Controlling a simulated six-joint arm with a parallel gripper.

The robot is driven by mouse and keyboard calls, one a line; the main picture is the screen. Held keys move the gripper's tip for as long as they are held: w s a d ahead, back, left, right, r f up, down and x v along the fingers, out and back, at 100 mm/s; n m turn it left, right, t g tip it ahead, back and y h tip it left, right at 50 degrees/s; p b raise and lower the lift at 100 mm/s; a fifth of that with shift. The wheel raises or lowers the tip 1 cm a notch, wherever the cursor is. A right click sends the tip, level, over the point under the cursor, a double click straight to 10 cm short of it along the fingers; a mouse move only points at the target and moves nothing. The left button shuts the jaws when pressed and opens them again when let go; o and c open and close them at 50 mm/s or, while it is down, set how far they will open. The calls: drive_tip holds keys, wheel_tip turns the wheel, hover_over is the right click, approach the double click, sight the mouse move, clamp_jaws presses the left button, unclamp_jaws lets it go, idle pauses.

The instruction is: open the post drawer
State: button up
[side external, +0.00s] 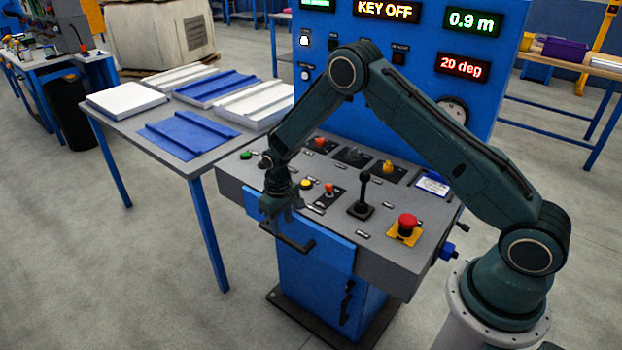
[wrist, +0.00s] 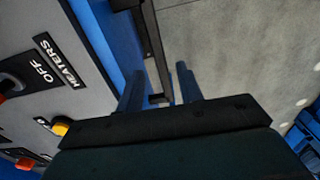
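The post drawer has a blue front (side external: 328,250) below the grey console's near edge. I cannot tell whether it stands slightly out. Its dark bar handle (side external: 294,241) runs along the front; in the wrist view the handle (wrist: 153,45) stands off the blue drawer front (wrist: 97,45). My gripper (side external: 276,218) points down at the left part of the handle. In the wrist view my gripper (wrist: 160,88) has its two fingers apart, one on each side of the bar, with gaps visible. The fingertips are partly hidden in the side view.
The console top (side external: 335,215) carries a black joystick (side external: 363,190), a red emergency button (side external: 407,222) and several knobs close to my gripper. A table with blue and white panels (side external: 188,135) stands to the left. The floor in front of the drawer is clear.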

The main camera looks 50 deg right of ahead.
sight(282, 236)
drive_tip(key=shift+f, duration=2.15)
clamp_jaws()
